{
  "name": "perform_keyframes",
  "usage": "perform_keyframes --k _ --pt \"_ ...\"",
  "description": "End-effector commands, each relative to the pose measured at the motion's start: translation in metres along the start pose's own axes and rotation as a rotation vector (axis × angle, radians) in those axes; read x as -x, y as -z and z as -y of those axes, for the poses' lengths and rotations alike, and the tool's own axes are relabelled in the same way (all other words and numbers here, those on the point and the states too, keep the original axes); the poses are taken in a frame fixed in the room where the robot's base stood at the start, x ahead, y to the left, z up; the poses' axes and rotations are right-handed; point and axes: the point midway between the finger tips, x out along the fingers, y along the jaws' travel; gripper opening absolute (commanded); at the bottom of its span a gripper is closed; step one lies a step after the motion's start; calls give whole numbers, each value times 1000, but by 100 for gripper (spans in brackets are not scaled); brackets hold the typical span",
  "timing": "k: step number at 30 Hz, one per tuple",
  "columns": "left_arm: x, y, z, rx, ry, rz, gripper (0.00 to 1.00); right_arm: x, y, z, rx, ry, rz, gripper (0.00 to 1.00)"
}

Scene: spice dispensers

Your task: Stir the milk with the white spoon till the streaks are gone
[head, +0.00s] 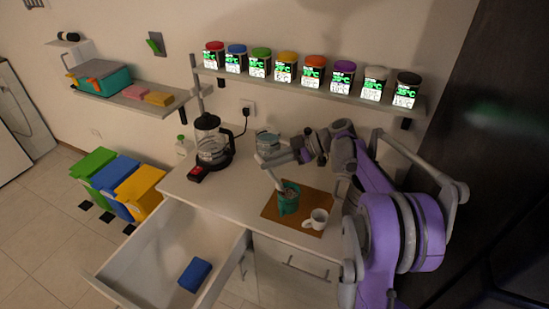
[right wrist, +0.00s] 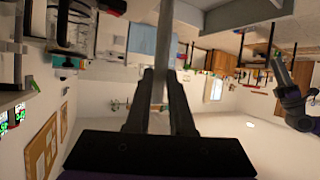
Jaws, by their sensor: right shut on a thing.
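A teal jug (head: 288,205) stands upright on a brown mat (head: 272,211) on the counter. A pale spoon (head: 273,180) slants down from my right gripper (head: 267,160) into the jug's mouth. In the right wrist view my right gripper (right wrist: 161,85) is shut on the spoon's grey handle (right wrist: 163,50). The spoon's lower end is hidden inside the jug. I cannot make out the milk or any streaks from here. My left gripper does not show in the head view.
A white mug (head: 316,219) stands right of the jug on the mat. The open drawer (head: 168,255) below holds a blue block (head: 195,275). Several spice jars (head: 287,67) line the shelf above.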

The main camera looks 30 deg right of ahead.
Motion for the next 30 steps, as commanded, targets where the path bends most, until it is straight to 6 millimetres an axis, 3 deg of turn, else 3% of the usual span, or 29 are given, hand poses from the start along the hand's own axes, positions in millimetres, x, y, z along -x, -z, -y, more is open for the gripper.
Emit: perform_keyframes --k 21,30 --pt "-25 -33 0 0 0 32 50 0 -75 0 -1 0 1 0" --pt "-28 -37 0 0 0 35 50 1 -85 0 0 0 0 0"
